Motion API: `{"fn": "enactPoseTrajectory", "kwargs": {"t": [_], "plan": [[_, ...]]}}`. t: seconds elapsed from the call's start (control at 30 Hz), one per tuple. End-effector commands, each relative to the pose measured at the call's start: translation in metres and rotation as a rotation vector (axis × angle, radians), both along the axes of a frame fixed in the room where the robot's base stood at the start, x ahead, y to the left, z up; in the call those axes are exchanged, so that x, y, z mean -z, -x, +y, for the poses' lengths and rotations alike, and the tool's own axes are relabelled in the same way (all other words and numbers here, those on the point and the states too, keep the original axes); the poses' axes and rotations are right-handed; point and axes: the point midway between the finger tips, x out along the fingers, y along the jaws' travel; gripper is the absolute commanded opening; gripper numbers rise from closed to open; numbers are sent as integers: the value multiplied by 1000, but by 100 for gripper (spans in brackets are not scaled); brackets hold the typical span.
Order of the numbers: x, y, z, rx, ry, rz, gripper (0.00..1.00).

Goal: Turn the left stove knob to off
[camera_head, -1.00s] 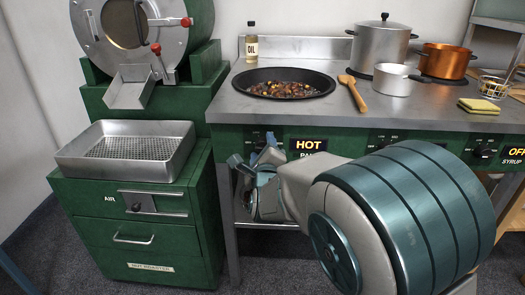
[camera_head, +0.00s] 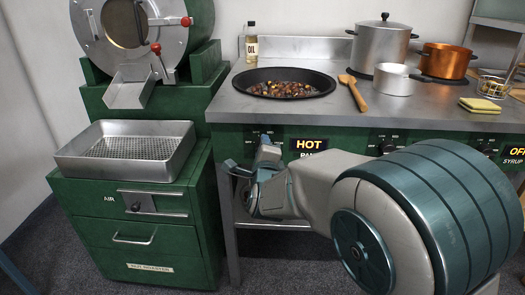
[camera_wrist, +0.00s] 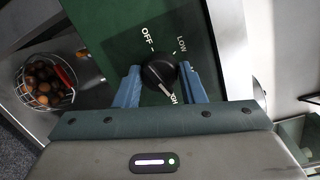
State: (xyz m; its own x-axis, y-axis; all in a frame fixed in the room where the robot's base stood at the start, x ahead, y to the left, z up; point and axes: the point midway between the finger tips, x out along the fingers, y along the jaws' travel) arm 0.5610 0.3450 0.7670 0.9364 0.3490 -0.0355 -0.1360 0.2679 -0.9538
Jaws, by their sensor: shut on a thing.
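The left stove knob (camera_wrist: 159,72) is black and round, on the green stove front panel (camera_wrist: 105,28) in the wrist view. Marks OFF and LOW are printed beside it. Its white pointer line aims away from OFF, toward a third mark partly hidden by my gripper. My gripper (camera_wrist: 160,82) has its two blue fingers on either side of the knob, shut on it. In the head view my gripper (camera_head: 250,160) is at the panel's left end and hides the knob. A lit sign reading HOT (camera_head: 308,145) sits just right of it.
A pan of chestnuts (camera_head: 290,83) stands on the stovetop above, with a wooden spoon (camera_head: 353,92) and pots to its right. The green roaster cabinet (camera_head: 130,215) stands close on the left. A wire basket of chestnuts (camera_wrist: 45,82) shows below the panel in the wrist view.

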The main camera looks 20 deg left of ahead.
Motion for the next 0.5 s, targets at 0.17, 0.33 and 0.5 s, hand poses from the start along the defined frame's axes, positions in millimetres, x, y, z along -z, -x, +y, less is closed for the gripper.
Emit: {"fn": "enactPoseTrajectory", "kwargs": {"t": [0.17,0.33,0.5], "plan": [[0,0,0,0,162,-36,14],[-1,0,1,0,320,-74,14],[-1,0,1,0,476,-111,14]]}}
